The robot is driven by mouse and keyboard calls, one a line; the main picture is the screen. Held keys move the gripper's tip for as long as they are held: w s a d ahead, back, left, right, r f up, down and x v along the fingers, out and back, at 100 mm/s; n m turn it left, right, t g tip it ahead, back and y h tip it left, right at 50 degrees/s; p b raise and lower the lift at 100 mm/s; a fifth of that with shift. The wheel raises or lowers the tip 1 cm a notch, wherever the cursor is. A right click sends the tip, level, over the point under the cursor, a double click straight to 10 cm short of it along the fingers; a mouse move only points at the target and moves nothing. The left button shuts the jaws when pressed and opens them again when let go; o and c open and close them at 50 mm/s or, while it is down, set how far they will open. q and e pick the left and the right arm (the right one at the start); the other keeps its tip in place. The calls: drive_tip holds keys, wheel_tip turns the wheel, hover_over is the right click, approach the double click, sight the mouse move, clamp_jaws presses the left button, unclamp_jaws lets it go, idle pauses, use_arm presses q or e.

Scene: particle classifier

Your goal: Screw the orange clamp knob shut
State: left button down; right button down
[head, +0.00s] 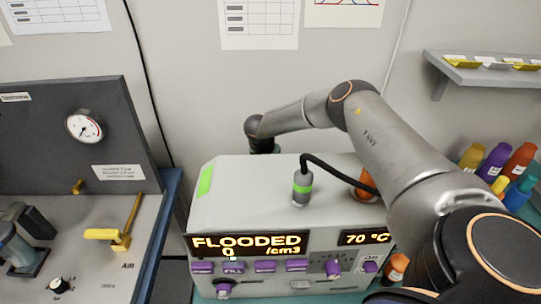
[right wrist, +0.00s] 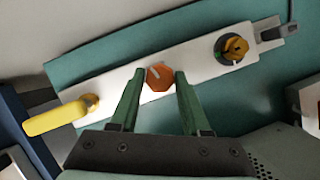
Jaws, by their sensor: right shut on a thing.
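The orange clamp knob (right wrist: 159,77) sits on a long white bar (right wrist: 190,68) in the right wrist view, with a pale line across its face. My right gripper (right wrist: 156,80) has its two green fingers on either side of the knob and is shut on it. In the head view my right arm reaches over the grey machine (head: 225,215), and its gripper is hidden behind that machine. The knob does not show in the head view. My left gripper is in neither view.
In the right wrist view a yellow handle (right wrist: 56,119) is at the bar's left end and a round brass-coloured fitting (right wrist: 234,47) at its right. In the head view the machine's display reads FLOODED. A panel with a gauge (head: 84,126) stands left, bottles (head: 497,160) right.

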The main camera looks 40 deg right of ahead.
drive_tip(key=shift+m+g, duration=0.7)
drive_tip(key=shift+m, duration=0.9)
drive_tip(key=shift+c, duration=1.8)
unclamp_jaws()
drive_tip(key=shift+w, duration=0.1)
drive_tip(key=shift+a+r, duration=0.1)
drive_tip(key=b+v, duration=0.1)
drive_tip(key=v, duration=1.1)
drive_tip(key=shift+a, duration=0.15)
drive_tip(key=shift+a, duration=0.1)
